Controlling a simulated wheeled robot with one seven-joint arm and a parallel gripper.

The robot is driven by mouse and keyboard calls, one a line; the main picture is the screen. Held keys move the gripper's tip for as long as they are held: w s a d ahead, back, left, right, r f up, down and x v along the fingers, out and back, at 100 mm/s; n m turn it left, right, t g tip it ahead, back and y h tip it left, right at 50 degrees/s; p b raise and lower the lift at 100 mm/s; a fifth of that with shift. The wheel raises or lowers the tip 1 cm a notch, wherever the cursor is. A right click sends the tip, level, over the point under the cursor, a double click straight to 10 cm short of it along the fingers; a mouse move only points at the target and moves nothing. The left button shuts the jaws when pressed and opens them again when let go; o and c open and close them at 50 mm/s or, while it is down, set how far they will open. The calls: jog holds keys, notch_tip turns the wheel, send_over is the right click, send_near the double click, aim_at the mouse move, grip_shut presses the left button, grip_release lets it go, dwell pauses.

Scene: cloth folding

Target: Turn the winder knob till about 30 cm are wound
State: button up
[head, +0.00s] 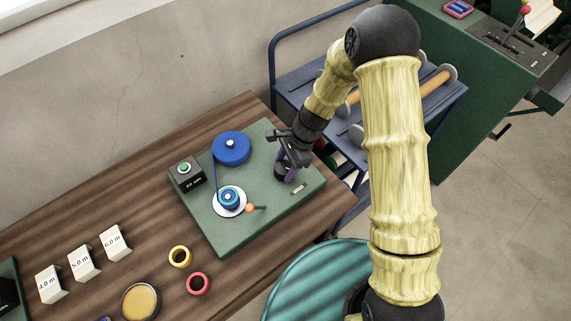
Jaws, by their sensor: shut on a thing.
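The winder is a green board (230,235) on the wooden table. A large blue spool (231,146) sits at its back. A smaller blue reel (229,197) sits on a white disc nearer the front, and a thin blue strand (214,178) runs between them on the left. My gripper (288,172) points down at the board's right side, shut on a dark round knob (280,172) that it partly hides. An orange ball (249,208) beside the white disc is apart from my gripper. How much is wound cannot be read.
A black box (187,174) with a green button stands at the board's left edge. White number blocks (83,262), a yellow ring (180,257), a red ring (198,283) and a round tan-topped container (141,301) lie left. A blue cart (300,85) stands behind.

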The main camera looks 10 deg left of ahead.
jog(key=o, duration=1)
jog(key=shift+c, duration=0.2)
jog(key=v, duration=1.7)
jog(key=shift+w+d+b, duration=0.2)
jog(key=shift+b, duration=0.25)
jog(key=shift+r, duration=0.1)
jog(key=s+d+r+n+t+h, duration=0.1)
jog(key=s+d+n+t, duration=0.1)
jog(key=s+d+n, duration=0.3)
jog(key=s+d+r+n+t+h, duration=0.1)
jog(key=s+d+n, duration=0.5)
jog(key=d, duration=0.8)
jog(key=shift+d+r+t+h, duration=0.25)
jog(key=shift+r+t+h, duration=0.1)
jog(key=shift+t+h, duration=0.55)
jog(key=shift+s, duration=0.15)
